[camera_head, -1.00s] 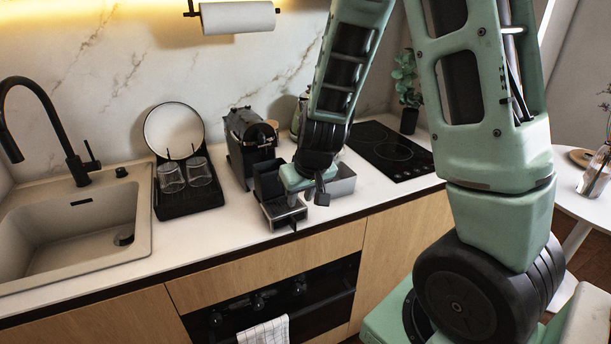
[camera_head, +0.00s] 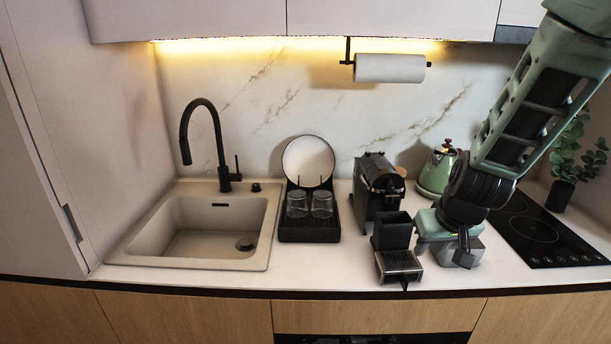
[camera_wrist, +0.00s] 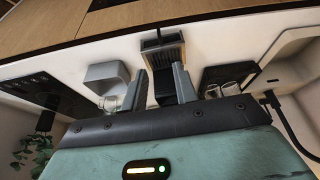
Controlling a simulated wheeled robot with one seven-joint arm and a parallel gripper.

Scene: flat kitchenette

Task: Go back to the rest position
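My gripper (camera_head: 464,240) hangs at the end of my green arm over the counter, right of the coffee machine (camera_head: 374,185). In the wrist view, the two grey fingers of my gripper (camera_wrist: 160,75) stand apart with nothing held between them. The coffee machine's front part and drip tray show beyond the gap. A grey metal box (camera_head: 468,254) stands on the counter behind the gripper, partly hidden by it. It also shows in the wrist view (camera_wrist: 106,72), left of the fingers. I cannot tell whether the gripper touches it.
A black cooktop (camera_head: 540,232) and a plant (camera_head: 570,160) are at the right. A green kettle (camera_head: 436,172) stands behind my arm. A black rack (camera_head: 308,230) with two glasses and a round plate is beside the sink (camera_head: 205,230). A paper roll (camera_head: 390,68) hangs above.

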